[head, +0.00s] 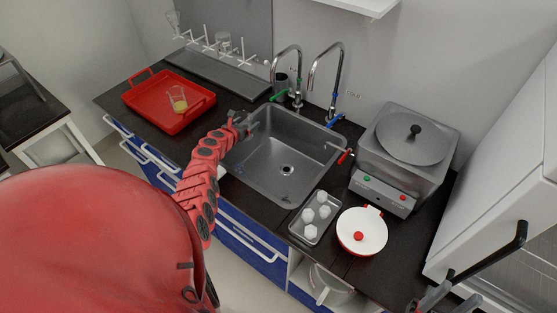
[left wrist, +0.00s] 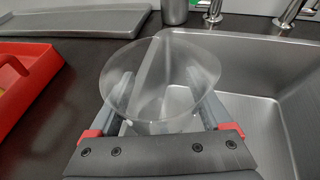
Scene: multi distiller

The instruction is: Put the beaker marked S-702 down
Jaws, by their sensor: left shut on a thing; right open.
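A clear glass beaker (left wrist: 160,85) with a wide rim is held between the fingers of my left gripper (left wrist: 163,112) in the left wrist view. No S-702 mark can be read on it. In the head view my left gripper (head: 243,123) is at the left rim of the sink, and the glass there is hard to make out. Whether the beaker's base touches anything is hidden. My right gripper (head: 448,294) is open and empty at the bottom right of the head view.
The steel sink (head: 262,181) lies right of my left gripper. A red tray (head: 143,105) holding a beaker with yellow contents (head: 178,100) is left. A drying rack (head: 225,52) stands behind. Dark counter is free between tray and sink.

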